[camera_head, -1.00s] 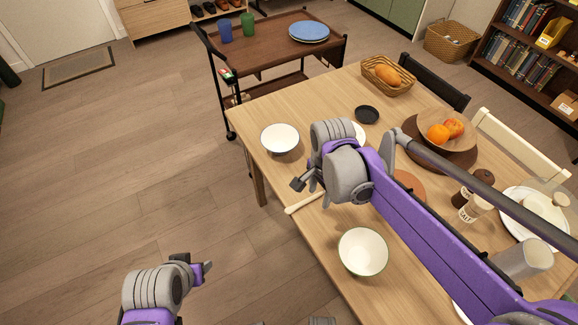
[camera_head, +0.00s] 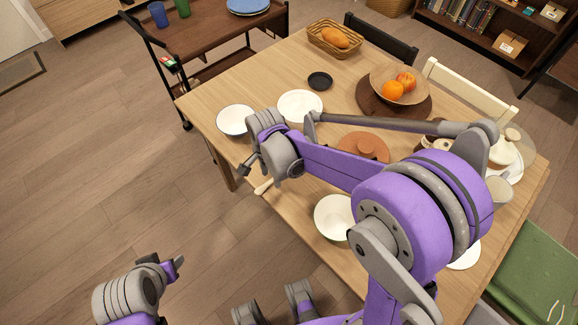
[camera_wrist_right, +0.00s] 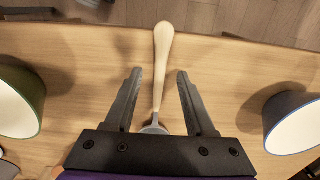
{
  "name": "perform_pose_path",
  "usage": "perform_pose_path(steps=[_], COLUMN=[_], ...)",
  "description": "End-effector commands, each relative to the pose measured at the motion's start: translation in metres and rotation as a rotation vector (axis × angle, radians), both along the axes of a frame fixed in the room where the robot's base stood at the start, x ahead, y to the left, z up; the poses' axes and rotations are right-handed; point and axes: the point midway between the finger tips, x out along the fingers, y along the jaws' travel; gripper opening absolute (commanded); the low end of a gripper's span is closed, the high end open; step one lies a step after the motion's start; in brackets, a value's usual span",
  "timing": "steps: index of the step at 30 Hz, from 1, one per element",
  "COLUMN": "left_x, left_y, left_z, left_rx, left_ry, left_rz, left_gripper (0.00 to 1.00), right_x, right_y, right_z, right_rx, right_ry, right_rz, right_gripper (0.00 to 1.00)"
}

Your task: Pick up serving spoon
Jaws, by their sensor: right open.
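The serving spoon has a pale wooden handle (camera_wrist_right: 163,50) and a grey lower part, partly hidden by the gripper body in the right wrist view. It lies on the wooden table (camera_head: 213,98); its handle end (camera_head: 264,187) shows near the table edge in the head view. My right gripper (camera_wrist_right: 159,74) is open, its two fingers on either side of the handle without touching it in the picture. In the head view the right gripper (camera_head: 250,166) is over the spoon and hides most of it. My left gripper (camera_head: 176,266) is away from the table; its jaw gap is unclear.
A white bowl (camera_head: 235,120) and a cream bowl (camera_head: 333,216) flank the spoon. A white plate (camera_head: 300,105), a terracotta lid-like dish (camera_head: 362,146) and a fruit bowl (camera_head: 377,82) stand farther in. A dark trolley (camera_head: 200,48) is behind the table. Floor at left is clear.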

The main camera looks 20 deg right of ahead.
Motion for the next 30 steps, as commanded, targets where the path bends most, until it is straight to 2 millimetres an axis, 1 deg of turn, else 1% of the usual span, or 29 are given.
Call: perform_pose_path(steps=[1,3,10,11,12,14,18,19,20,30], left_x=[-0.0002,-0.0003,-0.0002,-0.0002,-0.0002,-0.0002,-0.0002,-0.0002,-0.0002,-0.0002], left_y=[0.0,0.0,0.0,0.0,0.0,0.0,0.0,0.0,0.0,0.0], left_z=[-0.0012,-0.0016,-0.0014,-0.0014,-0.0014,-0.0014,-0.0014,-0.0014,-0.0014,-0.0014], left_rx=[0.0,0.0,0.0,0.0,0.0,0.0,0.0,0.0,0.0,0.0], left_ry=[0.0,0.001,0.001,0.001,0.001,0.001,0.0,0.0,0.0,0.001], left_rz=[0.0,0.0,0.0,0.0,0.0,0.0,0.0,0.0,0.0,0.0], left_gripper=[0.5,0.5,0.5,0.5,0.5,0.5,0.5,0.5,0.5,0.5], right_x=[0.0003,-0.0001,-0.0001,-0.0001,-0.0001,-0.0001,-0.0001,-0.0001,-0.0001,-0.0001], right_y=[0.0,0.0,0.0,0.0,0.0,0.0,0.0,0.0,0.0,0.0], right_z=[-0.0065,-0.011,-0.012,-0.012,-0.0119,-0.0119,-0.0118,-0.0118,-0.0118,-0.0117], right_rx=[0.0,0.0,0.0,0.0,0.0,0.0,0.0,0.0,0.0,0.0], right_ry=[0.0,0.0,0.0,0.0,0.0,0.0,0.0,0.0,0.0,0.0], right_rz=[0.0,0.0,0.0,0.0,0.0,0.0,0.0,0.0,0.0,0.0], right_gripper=[0.55,0.55,0.55,0.51,0.44,0.33,0.08,0.03,0.0,0.0])
